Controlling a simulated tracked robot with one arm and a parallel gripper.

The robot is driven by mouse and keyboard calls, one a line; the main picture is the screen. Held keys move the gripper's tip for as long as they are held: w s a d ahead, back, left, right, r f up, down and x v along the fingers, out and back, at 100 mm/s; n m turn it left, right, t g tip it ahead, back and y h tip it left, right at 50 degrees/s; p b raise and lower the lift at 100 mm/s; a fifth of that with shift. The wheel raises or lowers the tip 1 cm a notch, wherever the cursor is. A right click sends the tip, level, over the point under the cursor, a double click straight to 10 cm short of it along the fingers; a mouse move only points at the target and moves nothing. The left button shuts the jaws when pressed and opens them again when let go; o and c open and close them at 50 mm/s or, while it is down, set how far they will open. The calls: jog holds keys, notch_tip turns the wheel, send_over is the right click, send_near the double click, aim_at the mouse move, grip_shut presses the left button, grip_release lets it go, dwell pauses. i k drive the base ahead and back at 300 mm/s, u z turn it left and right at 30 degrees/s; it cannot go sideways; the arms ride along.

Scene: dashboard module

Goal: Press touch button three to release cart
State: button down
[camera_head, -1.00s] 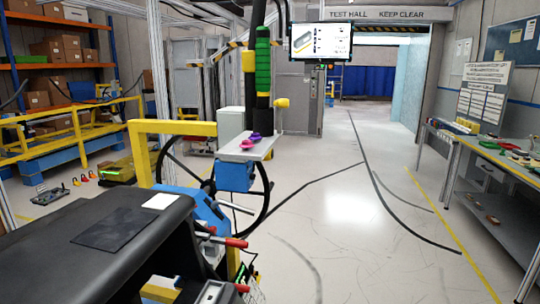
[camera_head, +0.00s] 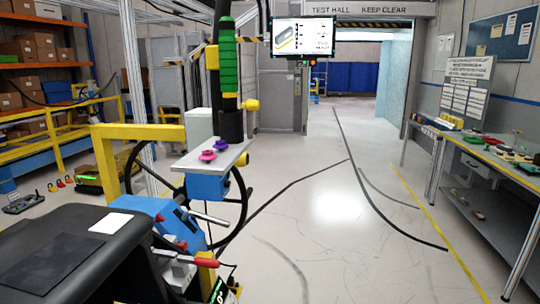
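The black dashboard module (camera_head: 60,255) fills the lower left of the head view, with a white card (camera_head: 110,223) on top. A blue block (camera_head: 150,215) and red-tipped levers (camera_head: 200,261) are at its right side. A small lit green panel (camera_head: 217,292) shows at the bottom edge, partly cut off. I cannot make out a touch button marked three, and I cannot identify the cart. A grey plate (camera_head: 222,158) with a purple and a pink knob stands behind the module. My gripper is not in view.
A black steering wheel (camera_head: 243,200) and a yellow frame (camera_head: 105,160) stand beyond the module. A green-and-black column (camera_head: 228,75) rises over the plate. A monitor (camera_head: 303,37) hangs behind it. A workbench (camera_head: 500,165) is at right. The middle floor is open, with dark cables.

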aim_at(244, 160)
jog(key=z, duration=0.45)
jog(key=i, duration=1.5)
jog(key=z, duration=0.25)
